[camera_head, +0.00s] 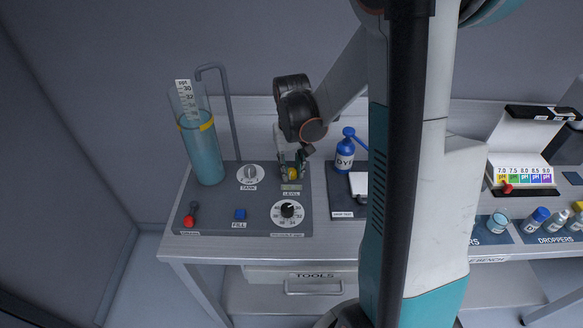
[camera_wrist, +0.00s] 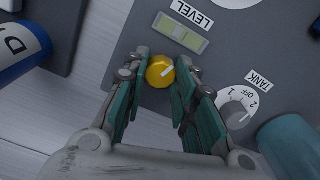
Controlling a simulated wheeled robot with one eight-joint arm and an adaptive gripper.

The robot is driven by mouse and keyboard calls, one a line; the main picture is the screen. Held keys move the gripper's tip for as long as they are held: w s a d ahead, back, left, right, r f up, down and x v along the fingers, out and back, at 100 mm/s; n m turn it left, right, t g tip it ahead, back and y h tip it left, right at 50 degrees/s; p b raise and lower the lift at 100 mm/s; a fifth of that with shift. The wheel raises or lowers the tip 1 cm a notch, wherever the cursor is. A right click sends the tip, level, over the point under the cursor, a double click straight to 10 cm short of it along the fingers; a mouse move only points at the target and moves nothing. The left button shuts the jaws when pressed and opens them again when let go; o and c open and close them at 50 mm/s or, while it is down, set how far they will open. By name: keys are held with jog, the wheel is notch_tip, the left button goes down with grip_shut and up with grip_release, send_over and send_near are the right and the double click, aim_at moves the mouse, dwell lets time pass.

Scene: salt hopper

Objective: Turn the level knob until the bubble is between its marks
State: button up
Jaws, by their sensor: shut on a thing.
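The level knob (camera_wrist: 161,71) is small, round and yellow with a pale pointer line. It also shows in the head view (camera_head: 293,174), partly covered by my gripper. My gripper (camera_wrist: 161,77) points down at the panel with one teal-padded finger on each side of the knob, shut on it. The level vial (camera_wrist: 181,33) is a pale strip with a greenish window beside the LEVEL label (camera_wrist: 194,14). In the head view the vial (camera_head: 291,187) lies just in front of the knob. The bubble and its marks are too small to tell apart.
The TANK dial (camera_wrist: 238,107) sits close to one finger. On the same panel are a red lever (camera_head: 190,217), a blue FILL button (camera_head: 240,214) and a round gauge (camera_head: 288,213). A water cylinder (camera_head: 203,150) stands left and a blue dye bottle (camera_head: 345,153) right.

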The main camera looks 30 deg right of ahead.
aim_at(291, 171)
jog(key=shift+m, duration=0.8)
jog(key=o, duration=1.1)
jog(key=shift+c, duration=0.2)
jog(key=shift+r, duration=0.1)
notch_tip(291, 171, up, 12)
